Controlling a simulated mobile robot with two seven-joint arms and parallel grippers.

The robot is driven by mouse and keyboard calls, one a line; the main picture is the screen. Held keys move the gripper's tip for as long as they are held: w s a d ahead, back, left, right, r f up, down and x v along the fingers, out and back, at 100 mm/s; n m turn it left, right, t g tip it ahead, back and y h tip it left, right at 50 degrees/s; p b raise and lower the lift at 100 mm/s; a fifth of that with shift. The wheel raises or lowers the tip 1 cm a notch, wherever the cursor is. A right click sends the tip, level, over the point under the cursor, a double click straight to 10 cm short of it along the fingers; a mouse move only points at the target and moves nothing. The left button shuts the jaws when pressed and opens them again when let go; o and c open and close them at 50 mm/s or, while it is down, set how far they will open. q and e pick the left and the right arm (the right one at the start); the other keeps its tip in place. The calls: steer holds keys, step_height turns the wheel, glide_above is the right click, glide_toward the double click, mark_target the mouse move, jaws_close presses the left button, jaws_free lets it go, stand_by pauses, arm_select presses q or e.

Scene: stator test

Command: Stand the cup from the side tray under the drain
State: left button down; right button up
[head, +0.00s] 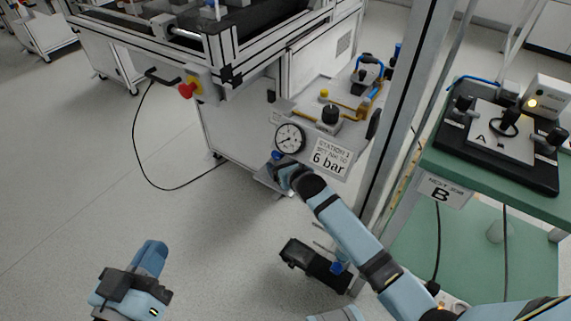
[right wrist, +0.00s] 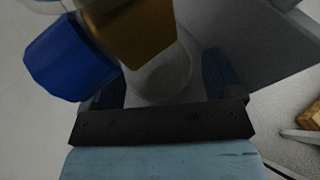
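The cup (right wrist: 160,80) is a pale grey, rounded shape in the dim right wrist view. It sits between the two fingers of my right gripper (right wrist: 160,85), partly hidden by the brass drain body (right wrist: 135,30) in front of it. I cannot tell if the fingers press on the cup. A blue knob (right wrist: 68,55) is beside the brass body. In the head view, my right gripper (head: 278,170) is below the gauge, near the blue drain part (head: 277,155), and hides the cup. My left gripper (head: 130,294) is low at the left, away from everything; its fingertips are not clear.
A grey plate (head: 266,180) lies under the right gripper. The pressure gauge (head: 290,138) and the "6 bar" sign (head: 330,158) are just above it. An aluminium post (head: 405,110) stands close to the right arm. A green bench (head: 480,180) is at the right. Open floor lies left.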

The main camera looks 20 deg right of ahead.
steer(key=shift+r, duration=0.15)
steer(key=p+v, duration=0.3)
steer(key=v, duration=0.3)
steer(key=shift+s+d+r, duration=0.1)
steer(key=shift+r, duration=0.1)
steer(key=shift+s+r, duration=0.15)
steer(key=shift+s, duration=0.4)
arm_select(q)
steer(key=r, duration=0.1)
steer(key=r+t, duration=0.1)
steer(key=r, duration=0.1)
steer(key=r+t, duration=0.1)
steer(key=r, duration=0.1)
steer(key=shift+s+a, duration=0.1)
steer(key=shift+a, duration=0.15)
arm_select(e)
steer(key=shift+s, duration=0.1)
